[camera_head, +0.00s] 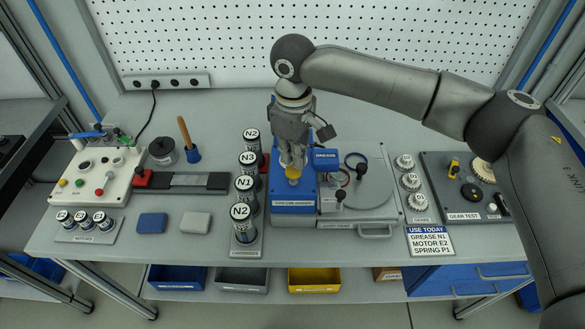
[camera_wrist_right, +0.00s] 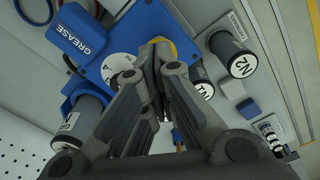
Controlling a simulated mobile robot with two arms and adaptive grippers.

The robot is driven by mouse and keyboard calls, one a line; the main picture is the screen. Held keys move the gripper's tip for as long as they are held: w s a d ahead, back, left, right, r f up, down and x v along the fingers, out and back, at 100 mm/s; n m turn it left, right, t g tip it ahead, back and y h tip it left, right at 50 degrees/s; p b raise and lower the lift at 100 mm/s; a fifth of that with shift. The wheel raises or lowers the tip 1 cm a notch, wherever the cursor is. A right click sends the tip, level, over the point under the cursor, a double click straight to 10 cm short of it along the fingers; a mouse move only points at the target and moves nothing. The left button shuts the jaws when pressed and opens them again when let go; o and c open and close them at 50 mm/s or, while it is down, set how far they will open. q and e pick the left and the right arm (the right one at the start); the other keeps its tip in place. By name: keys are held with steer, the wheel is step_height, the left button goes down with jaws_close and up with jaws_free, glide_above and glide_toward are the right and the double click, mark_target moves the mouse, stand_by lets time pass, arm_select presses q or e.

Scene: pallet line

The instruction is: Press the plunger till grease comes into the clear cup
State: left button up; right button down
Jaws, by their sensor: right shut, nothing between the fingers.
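The yellow plunger knob (camera_head: 294,173) sits on top of the blue grease station (camera_head: 293,203) at the centre of the bench. My right gripper (camera_head: 290,161) points down right over the knob, shut and empty. In the right wrist view its closed fingertips (camera_wrist_right: 158,60) overlap the yellow knob (camera_wrist_right: 165,46); I cannot tell whether they press on it. A blue GREASE block (camera_head: 325,158) stands at the station's right. I cannot make out a clear cup or any grease; the gripper hides part of the station. My left gripper is not in view.
Several labelled canisters (camera_head: 241,222) stand in a row close to the station's left. A grey fixture with a round plate (camera_head: 370,187) is at its right, and a gear test board (camera_head: 465,190) farther right.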

mark_target(293, 170)
steer(key=shift+f, duration=0.1)
stand_by(0.3)
steer(key=shift+f, duration=2.2)
step_height(293, 170, up, 8)
steer(key=p, duration=0.8)
steer(key=shift+f, duration=0.2)
